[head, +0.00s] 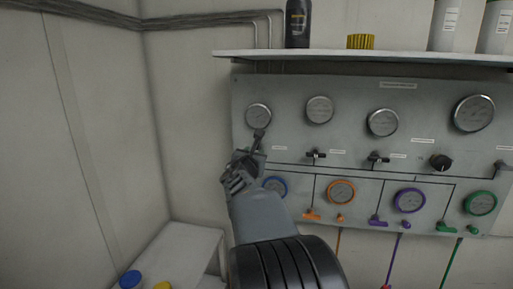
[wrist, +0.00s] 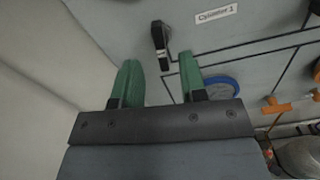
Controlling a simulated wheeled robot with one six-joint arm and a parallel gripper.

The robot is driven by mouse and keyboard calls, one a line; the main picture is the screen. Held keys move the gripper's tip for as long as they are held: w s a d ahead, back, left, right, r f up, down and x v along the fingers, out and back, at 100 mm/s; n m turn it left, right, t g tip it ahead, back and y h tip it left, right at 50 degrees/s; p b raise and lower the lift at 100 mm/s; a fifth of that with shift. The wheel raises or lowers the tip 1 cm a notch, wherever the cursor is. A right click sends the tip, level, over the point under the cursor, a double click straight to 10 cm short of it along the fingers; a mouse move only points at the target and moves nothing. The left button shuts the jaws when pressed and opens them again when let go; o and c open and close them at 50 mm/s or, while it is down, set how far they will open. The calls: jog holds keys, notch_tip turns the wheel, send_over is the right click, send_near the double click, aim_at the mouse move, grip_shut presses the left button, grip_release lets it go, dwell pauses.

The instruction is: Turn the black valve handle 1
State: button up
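The black valve handle 1 (wrist: 159,38) shows in the wrist view as a dark lever with a light lower end, left of the "Cylinder 1" label (wrist: 216,14). My gripper (wrist: 159,64) is open, with its two green fingers wide apart. The lower end of the handle shows in the gap between the fingertips; I cannot tell how deep it lies between them. Neither finger visibly touches it. In the head view my gripper (head: 246,163) is at the panel's left side, below the leftmost upper gauge (head: 258,115), and hides much of the handle area.
The grey panel (head: 350,98) carries several gauges and two similar black handles (head: 316,155) (head: 377,158) to the right. A blue-ringed gauge (wrist: 221,86) and orange handle (wrist: 290,104) are close by. A shelf (head: 370,56) with bottles is above. The left wall is near.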

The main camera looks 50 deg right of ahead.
aim_at(257, 148)
jog(key=shift+p+x, duration=0.55)
jog(key=shift+x, duration=2.05)
jog(key=shift+c, duration=0.4)
grip_shut()
